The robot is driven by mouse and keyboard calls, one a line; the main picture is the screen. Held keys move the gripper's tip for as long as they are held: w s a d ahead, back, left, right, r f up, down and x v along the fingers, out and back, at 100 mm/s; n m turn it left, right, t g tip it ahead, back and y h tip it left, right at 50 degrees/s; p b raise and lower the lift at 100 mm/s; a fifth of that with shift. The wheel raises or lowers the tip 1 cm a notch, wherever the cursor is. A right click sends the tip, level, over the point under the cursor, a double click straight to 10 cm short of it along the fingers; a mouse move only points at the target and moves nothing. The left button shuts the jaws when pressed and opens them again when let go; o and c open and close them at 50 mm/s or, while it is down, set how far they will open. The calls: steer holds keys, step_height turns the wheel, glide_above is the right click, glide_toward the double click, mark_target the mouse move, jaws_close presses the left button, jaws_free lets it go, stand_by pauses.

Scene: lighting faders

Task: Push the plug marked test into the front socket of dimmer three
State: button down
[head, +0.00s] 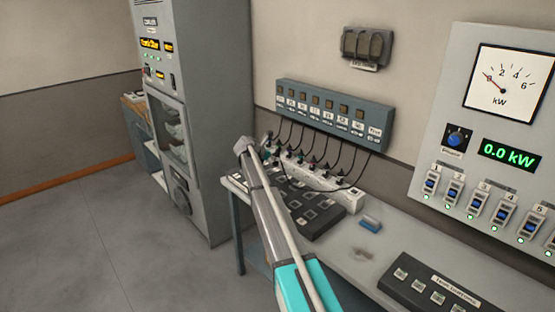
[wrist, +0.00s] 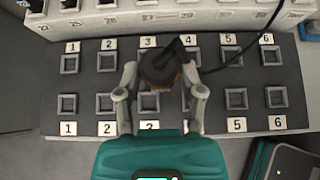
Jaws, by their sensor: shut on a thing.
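In the wrist view my gripper (wrist: 160,88) is shut on a black plug (wrist: 158,66) with a black cable running off to the upper right. No marking on the plug can be read. The dark dimmer board (wrist: 88,82) lies beneath, with two rows of square sockets numbered 1 to 6. The plug overlaps the column-three area, between the rear label 3 (wrist: 148,42) and the front socket three (wrist: 150,101), which is partly covered. I cannot tell its height above the board. In the head view the board (head: 328,222) is beside my arm, which hides the gripper and plug.
A pale strip (head: 344,198) with several cabled plugs stands behind the board. Cables hang from the blue-grey wall box (head: 330,119). A blue block (head: 370,225) lies on the bench right of the board. A dark box (head: 432,287) is nearer. The bench (head: 352,262) between is mostly clear.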

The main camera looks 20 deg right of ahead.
steer(key=shift+w+a, duration=0.55)
steer(key=shift+a, duration=0.25)
steer(key=shift+w+a, duration=0.55)
steer(key=shift+a, duration=0.2)
steer(key=shift+f, duration=0.15)
steer(key=shift+f+b, duration=4.35)
steer(key=shift+b, duration=0.2)
steer(key=shift+f+b, duration=1.75)
steer(key=shift+f, duration=0.05)
